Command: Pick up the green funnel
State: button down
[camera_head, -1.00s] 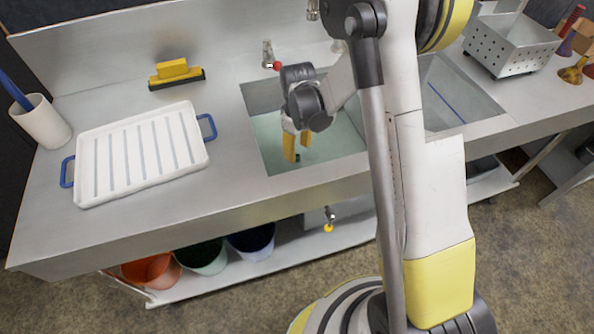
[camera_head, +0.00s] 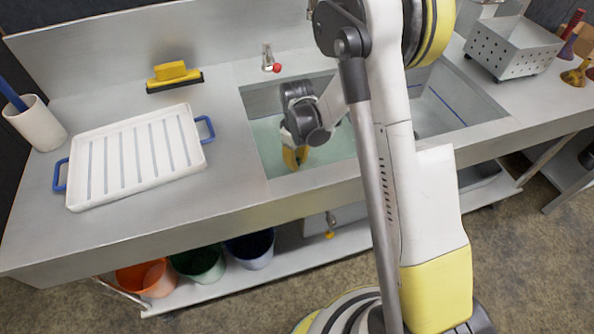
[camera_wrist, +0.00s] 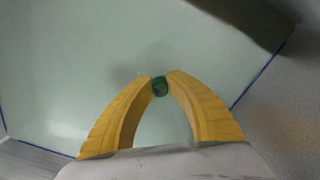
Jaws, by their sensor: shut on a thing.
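The green funnel (camera_wrist: 160,87) shows in the wrist view only as a small, dark green, rounded piece between my yellow fingertips. The rest of its shape cannot be made out. My gripper (camera_wrist: 160,80) is shut on it. In the head view my gripper (camera_head: 295,158) points down inside the left sink basin (camera_head: 262,150), low over or in the pale green water. The funnel is hidden there behind my fingers and wrist.
A faucet with a red knob (camera_head: 271,62) stands behind the basin. A white ribbed tray (camera_head: 85,196) and a yellow squeegee (camera_head: 172,72) lie left. A perforated metal basket (camera_head: 512,48) stands right. Buckets (camera_head: 145,280) sit on the shelf below. The basin walls surround my gripper.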

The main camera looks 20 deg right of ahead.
jog(key=shift+r+p, duration=0.35)
jog(key=shift+r, duration=0.25)
jog(key=r, duration=0.1)
jog(key=r+p, duration=0.1)
jog(key=d+r+p, duration=0.1)
jog(key=r, duration=0.1)
jog(key=shift+s, duration=0.25)
jog(key=s+d+r+p, duration=0.4)
jog(key=s+d+r, duration=0.1)
jog(key=d, duration=0.4)
jog(key=shift+s+r, duration=0.25)
jog(key=shift+r, duration=0.15)
jog(key=shift+r, duration=0.15)
notch_tip(320, 180, up, 17)
jog(key=p, duration=1.1)
jog(key=shift+p, duration=0.4)
